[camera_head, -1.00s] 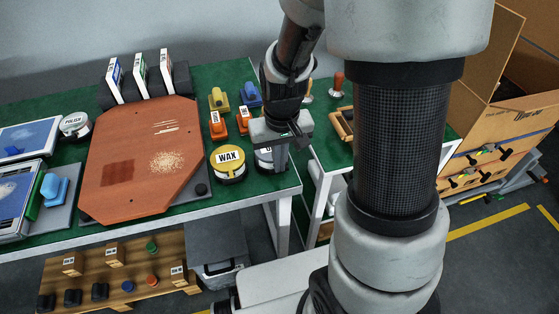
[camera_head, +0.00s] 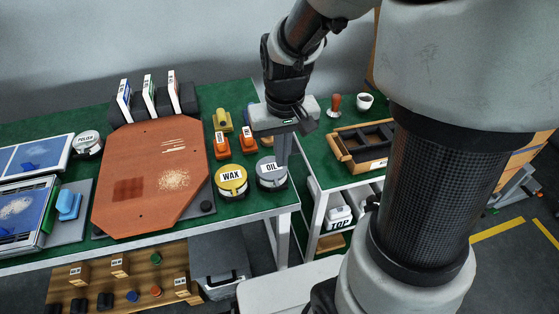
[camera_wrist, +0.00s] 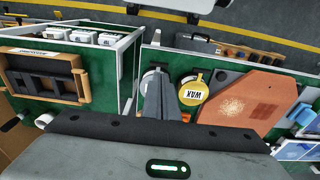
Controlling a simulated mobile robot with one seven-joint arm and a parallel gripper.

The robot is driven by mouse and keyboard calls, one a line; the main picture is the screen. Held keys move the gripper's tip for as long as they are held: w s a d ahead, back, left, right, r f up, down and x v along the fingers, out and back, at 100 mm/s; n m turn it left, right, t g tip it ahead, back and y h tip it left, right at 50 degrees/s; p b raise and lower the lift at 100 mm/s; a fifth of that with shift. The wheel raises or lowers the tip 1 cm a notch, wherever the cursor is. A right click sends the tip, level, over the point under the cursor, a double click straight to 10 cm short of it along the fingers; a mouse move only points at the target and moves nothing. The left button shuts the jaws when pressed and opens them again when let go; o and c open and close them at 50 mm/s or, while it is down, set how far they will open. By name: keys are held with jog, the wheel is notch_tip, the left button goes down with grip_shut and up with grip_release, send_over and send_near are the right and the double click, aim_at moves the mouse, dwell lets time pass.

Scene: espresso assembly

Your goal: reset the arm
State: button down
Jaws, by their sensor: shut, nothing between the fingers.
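My gripper (camera_head: 284,163) is at the end of my arm, fingers pointing down over the right end of the green workbench (camera_head: 262,199). It is shut and empty. In the head view its fingers overlap the right edge of the grey OIL tin (camera_head: 270,177); I cannot tell the exact gap. In the wrist view the closed grey fingers (camera_wrist: 172,103) point toward the tins and partly cover the OIL tin. The yellow WAX tin (camera_head: 231,182) stands just left of the OIL tin and also shows in the wrist view (camera_wrist: 193,91).
A red-brown octagonal board (camera_head: 143,210) lies on the bench to the left. Orange and yellow blocks stand behind the tins. A second green table (camera_head: 318,165) on the right carries a wooden organizer (camera_head: 345,153), a stamp-like tool (camera_head: 335,106) and a white cup (camera_head: 365,101). A gap separates the tables.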

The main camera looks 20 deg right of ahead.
jog(key=s+r+t+p, duration=0.2)
jog(key=s+r+p, duration=0.3)
jog(key=r, duration=0.7)
jog(key=s+r+t+p, duration=0.2)
jog(key=s+r+p, duration=0.3)
jog(key=r, duration=0.8)
jog(key=shift+s+r+t, duration=0.15)
jog(key=shift+s+t, duration=0.15)
jog(key=shift+s, duration=0.5)
